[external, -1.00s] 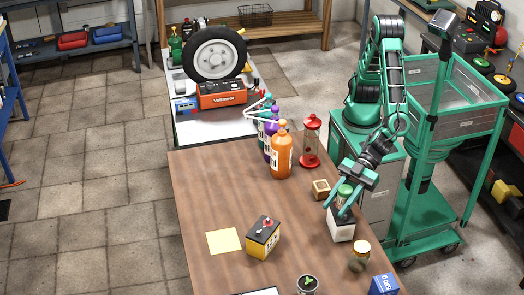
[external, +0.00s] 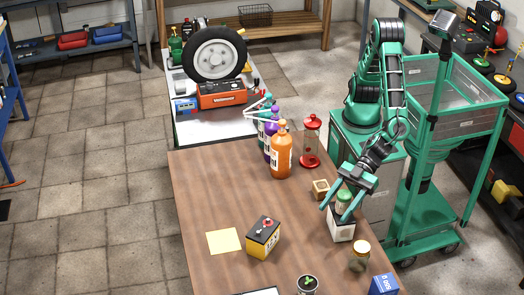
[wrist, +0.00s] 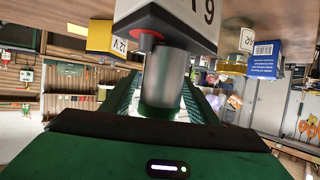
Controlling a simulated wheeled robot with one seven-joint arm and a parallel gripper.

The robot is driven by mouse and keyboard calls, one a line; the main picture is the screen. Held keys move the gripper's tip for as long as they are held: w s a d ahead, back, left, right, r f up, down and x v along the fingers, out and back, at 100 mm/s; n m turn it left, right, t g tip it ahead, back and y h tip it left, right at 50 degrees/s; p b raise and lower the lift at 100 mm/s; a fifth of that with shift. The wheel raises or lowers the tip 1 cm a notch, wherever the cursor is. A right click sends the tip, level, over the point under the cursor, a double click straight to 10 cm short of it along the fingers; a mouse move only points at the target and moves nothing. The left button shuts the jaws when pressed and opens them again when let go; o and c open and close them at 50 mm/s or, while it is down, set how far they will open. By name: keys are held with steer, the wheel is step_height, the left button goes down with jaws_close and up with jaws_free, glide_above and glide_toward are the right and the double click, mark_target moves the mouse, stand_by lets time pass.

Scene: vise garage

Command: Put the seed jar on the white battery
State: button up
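The seed jar, which I take to be the green-lidded jar (external: 343,202), stands upright on top of the white battery (external: 342,232) near the table's right edge. In the wrist view the picture is upside down: the grey jar body (wrist: 167,80) meets the white battery (wrist: 190,28) beside a red terminal. My gripper (external: 334,211) points down over the jar. Its fingers are spread on either side of the jar, and the wrist view shows gaps between the jar and my gripper (wrist: 163,92). It is open.
A small wooden box (external: 321,189) is just behind the battery. A yellow-black battery (external: 263,238) and a yellow note (external: 225,241) lie left. Bottles (external: 281,155) and a red-topped dispenser (external: 311,142) stand farther back.

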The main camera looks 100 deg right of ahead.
steer(key=shift+r, duration=0.1)
steer(key=shift+r, duration=0.3)
steer(key=v, duration=1.2)
steer(key=shift+r, duration=0.2)
